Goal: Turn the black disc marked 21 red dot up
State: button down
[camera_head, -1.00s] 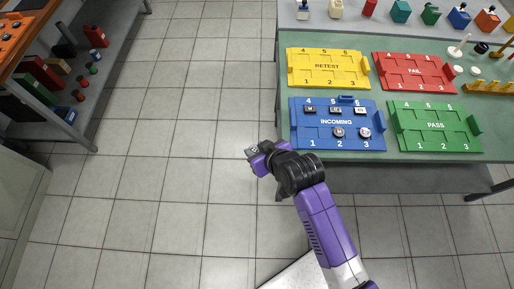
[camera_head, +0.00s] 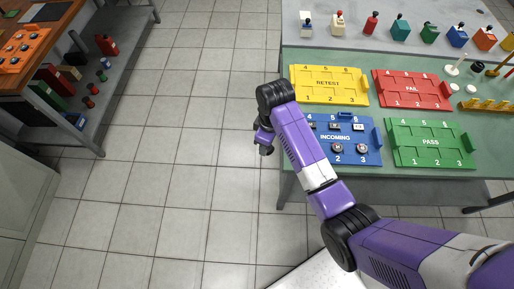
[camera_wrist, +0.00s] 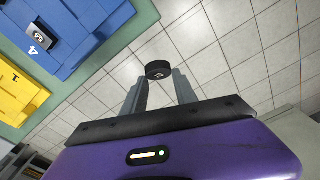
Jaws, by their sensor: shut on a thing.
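In the wrist view my gripper (camera_wrist: 158,88) is shut on a black disc (camera_wrist: 157,67) held between its fingertips. The disc is seen nearly edge-on, with a small pale mark on the side facing the camera. I cannot read a 21, and no red dot is clear. In the head view my gripper (camera_head: 265,146) hangs over the floor, left of the table's edge, and the disc cannot be made out there.
The blue INCOMING tray (camera_head: 370,155) holds several small parts and is partly behind my arm. Yellow RETEST (camera_head: 328,84), red FAIL (camera_head: 412,88) and green PASS (camera_head: 430,142) trays share the green table. A shelf unit (camera_head: 120,80) stands left; open floor lies between.

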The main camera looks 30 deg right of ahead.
jog(key=s+d+n+h, duration=0.2)
jog(key=d+n, duration=0.1)
jog(key=d, duration=0.1)
jog(key=s+d+n+h+p, duration=0.1)
jog(key=s+d+n+h, duration=0.1)
jog(key=d+n+h, duration=0.1)
jog(key=s+d+r+n+h+p, duration=0.1)
jog(key=s+d+n+h, duration=0.1)
jog(key=d+n, duration=0.3)
jog(key=shift+d+h, duration=0.35)
jog(key=shift+h, duration=0.05)
jog(key=shift+s+d+r+n+h, duration=0.1)
jog(key=shift+s+r+n+h, duration=0.05)
jog(key=shift+n+h, duration=0.25)
jog(key=shift+h, duration=0.4)
jog(key=shift+f+b, duration=1.45)
jog(key=shift+f, duration=1.3)
jog(key=shift+f, duration=0.2)
